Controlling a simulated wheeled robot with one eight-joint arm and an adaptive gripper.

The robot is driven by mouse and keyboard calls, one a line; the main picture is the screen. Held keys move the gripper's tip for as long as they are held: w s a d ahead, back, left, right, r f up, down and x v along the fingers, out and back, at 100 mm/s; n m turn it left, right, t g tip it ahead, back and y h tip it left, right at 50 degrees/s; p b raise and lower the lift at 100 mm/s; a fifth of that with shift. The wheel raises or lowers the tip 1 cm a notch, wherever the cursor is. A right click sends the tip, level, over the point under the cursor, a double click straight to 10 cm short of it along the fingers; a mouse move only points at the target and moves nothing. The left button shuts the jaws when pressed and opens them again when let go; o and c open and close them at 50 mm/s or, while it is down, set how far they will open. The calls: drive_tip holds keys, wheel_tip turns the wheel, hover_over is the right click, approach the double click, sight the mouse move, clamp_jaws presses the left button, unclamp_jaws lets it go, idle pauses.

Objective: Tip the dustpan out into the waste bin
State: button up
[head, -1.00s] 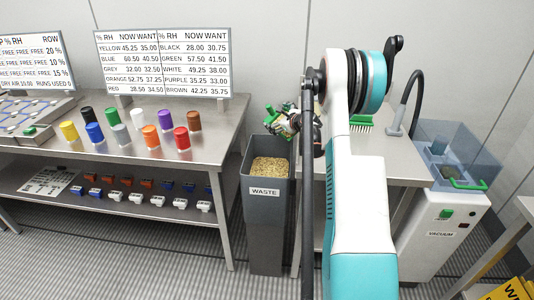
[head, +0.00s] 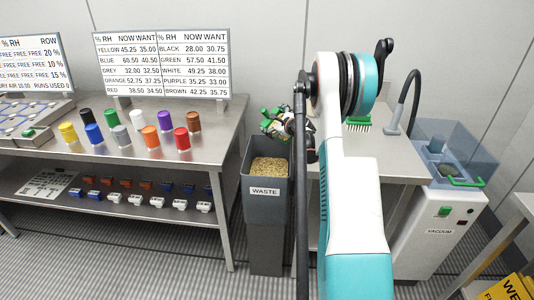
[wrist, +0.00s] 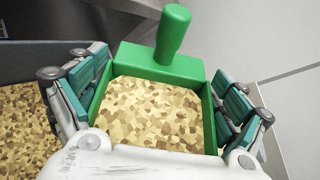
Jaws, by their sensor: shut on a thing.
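The dustpan (wrist: 185,68) is green with an upright handle and fills the middle of the wrist view. It holds a load of tan and brown flakes (wrist: 150,112). My gripper (wrist: 158,105) is shut on the dustpan, with a finger along each side wall. In the head view my gripper (head: 280,124) is by the upper rim of the waste bin, partly hidden by my arm. The grey waste bin (head: 265,208), labelled WASTE, contains similar flakes (head: 269,168). The bin also shows at the left of the wrist view (wrist: 40,52), beside the dustpan.
A steel table (head: 215,140) with several coloured-capped drums stands left of the bin. A table (head: 395,160) right of the bin bears a green brush (head: 357,122). The vacuum unit (head: 440,225) stands farther right. A yellow sign (head: 515,290) is at the lower right.

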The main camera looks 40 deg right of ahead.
sight(268, 127)
drive_tip(key=shift+a+f+n+h+b, duration=0.3)
drive_tip(key=shift+a+f+n+h, duration=0.15)
drive_tip(key=shift+a+n, duration=0.2)
idle(0.8)
drive_tip(key=shift+a+f+n+t+h+b, duration=0.2)
drive_tip(key=shift+a+f+n+h+b, duration=0.15)
drive_tip(key=shift+f+n, duration=0.25)
drive_tip(key=shift+a+f+n+t+h+b, duration=0.25)
drive_tip(key=shift+f+n+h+b, duration=0.1)
drive_tip(key=shift+f+n, duration=0.25)
idle(1.4)
